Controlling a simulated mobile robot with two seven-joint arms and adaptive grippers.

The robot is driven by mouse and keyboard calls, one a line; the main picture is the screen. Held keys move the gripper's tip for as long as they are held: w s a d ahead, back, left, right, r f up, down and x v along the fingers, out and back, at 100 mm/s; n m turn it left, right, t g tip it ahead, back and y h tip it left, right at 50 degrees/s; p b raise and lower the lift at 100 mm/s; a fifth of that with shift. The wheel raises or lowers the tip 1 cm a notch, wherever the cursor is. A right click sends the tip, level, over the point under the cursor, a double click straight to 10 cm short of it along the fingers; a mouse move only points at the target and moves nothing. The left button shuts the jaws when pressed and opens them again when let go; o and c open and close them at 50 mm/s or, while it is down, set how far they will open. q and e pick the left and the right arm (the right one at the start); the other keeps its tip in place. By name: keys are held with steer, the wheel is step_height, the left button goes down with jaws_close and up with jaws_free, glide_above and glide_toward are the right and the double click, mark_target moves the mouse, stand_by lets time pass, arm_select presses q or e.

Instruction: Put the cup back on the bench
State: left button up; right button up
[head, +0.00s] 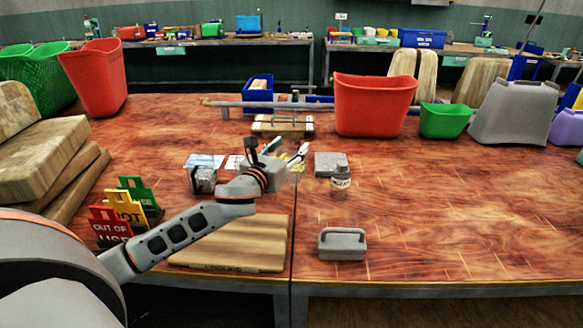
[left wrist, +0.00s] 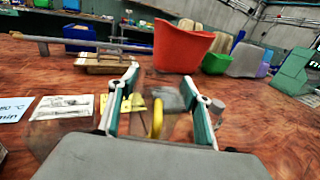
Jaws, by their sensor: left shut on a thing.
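My left gripper (head: 278,149) is above the middle of the bench (head: 430,205), pointing away from me. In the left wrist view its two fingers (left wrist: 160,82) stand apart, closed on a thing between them. A yellow curved part (left wrist: 156,118), which looks like a handle, shows there. I take this held thing to be the cup; its body is see-through or blurred, so its outline and tilt are unclear. In the head view the gripper mostly hides it. My right gripper is not in view.
A small bottle (head: 340,180) and a grey block (head: 330,163) stand right of the gripper. A glass container (head: 202,178) is left. A wooden press (head: 282,125) and red bin (head: 374,103) stand behind. A grey handled weight (head: 342,244) sits near the front.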

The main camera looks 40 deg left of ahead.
arm_select(q)
step_height(320, 180, down, 5)
steer(key=shift+r+b, duration=0.2)
steer(key=shift+b, duration=0.55)
steer(key=shift+f, duration=0.35)
steer(key=shift+r, duration=0.25)
steer(key=shift+f, duration=0.15)
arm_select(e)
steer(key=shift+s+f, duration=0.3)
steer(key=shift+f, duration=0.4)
arm_select(q)
steer(key=o, duration=1.3)
